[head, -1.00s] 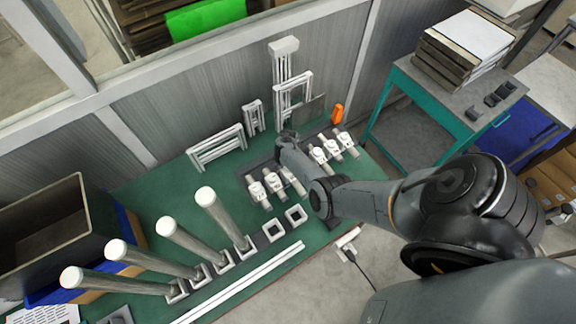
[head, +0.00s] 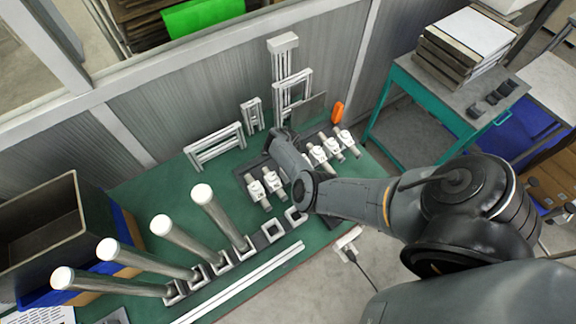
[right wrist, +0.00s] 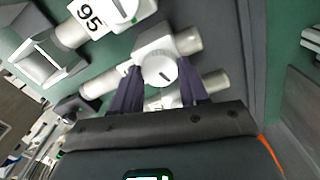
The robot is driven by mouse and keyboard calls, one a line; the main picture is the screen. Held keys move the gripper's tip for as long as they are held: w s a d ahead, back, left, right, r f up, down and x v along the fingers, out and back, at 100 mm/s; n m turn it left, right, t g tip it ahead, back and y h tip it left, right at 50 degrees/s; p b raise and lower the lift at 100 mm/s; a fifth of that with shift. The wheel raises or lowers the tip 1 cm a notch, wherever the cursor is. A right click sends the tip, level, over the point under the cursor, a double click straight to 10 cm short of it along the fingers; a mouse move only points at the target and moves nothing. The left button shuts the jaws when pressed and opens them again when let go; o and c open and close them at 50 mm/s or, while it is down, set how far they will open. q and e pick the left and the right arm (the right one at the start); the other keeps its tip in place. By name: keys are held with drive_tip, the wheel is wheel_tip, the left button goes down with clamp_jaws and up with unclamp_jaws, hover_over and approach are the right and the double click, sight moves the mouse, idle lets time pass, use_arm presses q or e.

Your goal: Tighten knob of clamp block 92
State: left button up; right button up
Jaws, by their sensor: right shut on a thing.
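In the right wrist view, my right gripper (right wrist: 159,68) has its two dark fingers on either side of a round white knob (right wrist: 158,73) with a dark mark on its face. The gripper is shut on this knob. The knob sits on a white clamp block (right wrist: 152,42) around a pale rod (right wrist: 188,40); no number on this block is readable. A neighbouring clamp block labelled 95 (right wrist: 90,17) is at the upper left. In the head view, my right arm covers the middle of the row, and the fingers are hidden. My left gripper is not in view.
In the head view, clamp blocks stand left (head: 272,182) and right (head: 319,154) of my arm on the green bench (head: 150,195). An orange object (head: 337,112) is behind the row. Several tall pale cylinders (head: 174,237) and long white rails (head: 240,283) are at the front left.

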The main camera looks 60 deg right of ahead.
drive_tip(key=shift+m+b, duration=0.55)
drive_tip(key=shift+m, duration=1.05)
drive_tip(key=o, duration=1.1)
drive_tip(key=shift+c, duration=0.2)
drive_tip(key=shift+r, duration=0.1)
wheel_tip(320, 180, up, 11)
drive_tip(key=p, duration=0.2)
drive_tip(key=shift+f+p, duration=0.2)
drive_tip(key=shift+p, duration=0.15)
